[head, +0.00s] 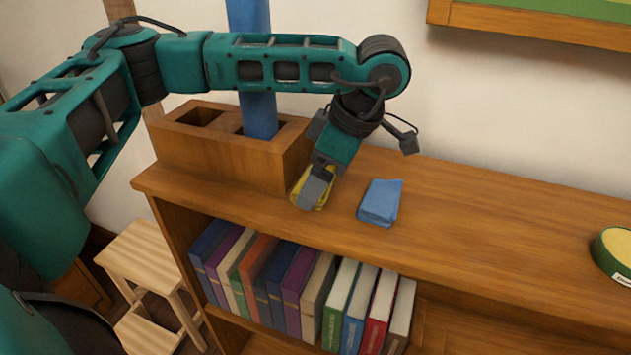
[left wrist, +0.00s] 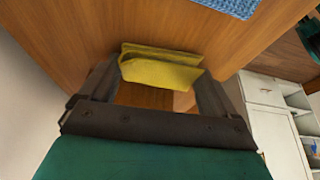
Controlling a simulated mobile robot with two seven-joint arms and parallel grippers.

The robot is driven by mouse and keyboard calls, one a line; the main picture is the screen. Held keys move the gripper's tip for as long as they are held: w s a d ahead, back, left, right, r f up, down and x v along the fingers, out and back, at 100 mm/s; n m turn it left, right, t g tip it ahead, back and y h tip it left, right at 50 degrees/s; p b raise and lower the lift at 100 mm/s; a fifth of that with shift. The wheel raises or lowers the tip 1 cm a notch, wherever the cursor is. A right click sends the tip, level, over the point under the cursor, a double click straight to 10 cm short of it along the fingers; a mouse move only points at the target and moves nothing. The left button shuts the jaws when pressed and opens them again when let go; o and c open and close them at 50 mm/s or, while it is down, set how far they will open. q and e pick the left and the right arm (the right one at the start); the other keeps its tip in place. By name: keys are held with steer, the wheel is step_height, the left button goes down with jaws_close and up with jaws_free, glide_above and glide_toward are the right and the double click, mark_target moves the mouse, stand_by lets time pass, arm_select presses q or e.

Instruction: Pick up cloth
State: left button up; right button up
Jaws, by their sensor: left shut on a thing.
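A folded yellow cloth (left wrist: 160,68) is between the fingers of my left gripper (left wrist: 158,85) in the left wrist view. The gripper is shut on it. In the head view the left gripper (head: 312,195) points down at the shelf top near its front edge, and yellow cloth (head: 298,186) shows around the fingers. I cannot tell whether the cloth still touches the wood. A folded blue cloth (head: 380,202) lies on the shelf top just right of the gripper. Its edge also shows at the top of the left wrist view (left wrist: 230,6). My right gripper is not in view.
A wooden box (head: 220,155) with compartments stands left of the gripper, with a tall blue object (head: 258,115) in it. A green and yellow round tin (head: 614,252) is at far right. Books (head: 290,285) fill the shelf below. The shelf top (head: 500,225) between blue cloth and tin is clear.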

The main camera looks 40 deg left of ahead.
arm_select(q)
steer(key=shift+c, duration=0.5)
steer(key=shift+r, duration=0.1)
steer(key=shift+r, duration=0.55)
step_height(320, 180, up, 19)
steer(key=p, duration=0.5)
steer(key=shift+f, duration=0.15)
steer(key=o, duration=0.5)
steer(key=c, duration=0.4)
